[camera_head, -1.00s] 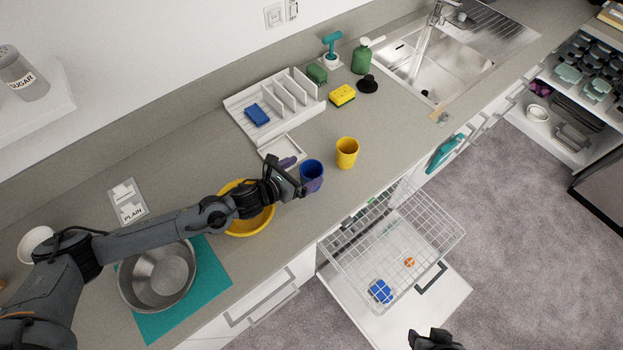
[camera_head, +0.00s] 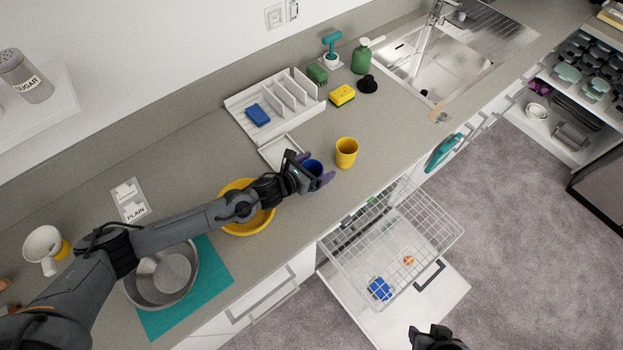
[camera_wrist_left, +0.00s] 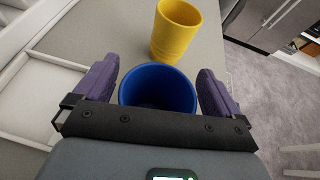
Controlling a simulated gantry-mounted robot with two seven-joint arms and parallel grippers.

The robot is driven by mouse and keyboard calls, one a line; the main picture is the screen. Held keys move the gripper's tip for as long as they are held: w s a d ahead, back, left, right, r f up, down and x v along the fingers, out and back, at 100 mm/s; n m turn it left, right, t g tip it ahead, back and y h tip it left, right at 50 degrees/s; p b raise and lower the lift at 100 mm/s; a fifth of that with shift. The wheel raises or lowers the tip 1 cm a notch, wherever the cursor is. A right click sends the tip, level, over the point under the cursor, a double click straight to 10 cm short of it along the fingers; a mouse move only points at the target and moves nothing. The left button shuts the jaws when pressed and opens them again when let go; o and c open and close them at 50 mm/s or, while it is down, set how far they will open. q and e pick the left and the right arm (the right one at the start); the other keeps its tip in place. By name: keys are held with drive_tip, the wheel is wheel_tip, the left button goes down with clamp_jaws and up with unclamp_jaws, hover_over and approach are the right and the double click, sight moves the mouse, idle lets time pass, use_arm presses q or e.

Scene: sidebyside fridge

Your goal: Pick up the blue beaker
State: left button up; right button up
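The blue beaker (camera_head: 313,166) stands on the counter beside a yellow beaker (camera_head: 346,153). My left gripper (camera_head: 317,172) is at the blue beaker and covers much of it in the head view. In the left wrist view, the blue beaker (camera_wrist_left: 158,88) sits between the two purple fingers of my left gripper (camera_wrist_left: 155,90), which are open. A gap shows on each side of the beaker. The yellow beaker (camera_wrist_left: 176,30) is just beyond it. Part of my right gripper (camera_head: 434,338) shows at the bottom edge of the head view; its fingertips are not clear.
A yellow bowl (camera_head: 262,222) is under my left forearm. A white tray (camera_head: 277,152) lies behind the blue beaker. An open drawer with a wire basket (camera_head: 436,235) juts out below the counter's front edge. The counter right of the yellow beaker is clear.

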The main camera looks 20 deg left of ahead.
use_arm(q)
drive_tip(key=c, duration=1.2)
drive_tip(key=shift+o, duration=0.2)
drive_tip(key=shift+r, duration=0.15)
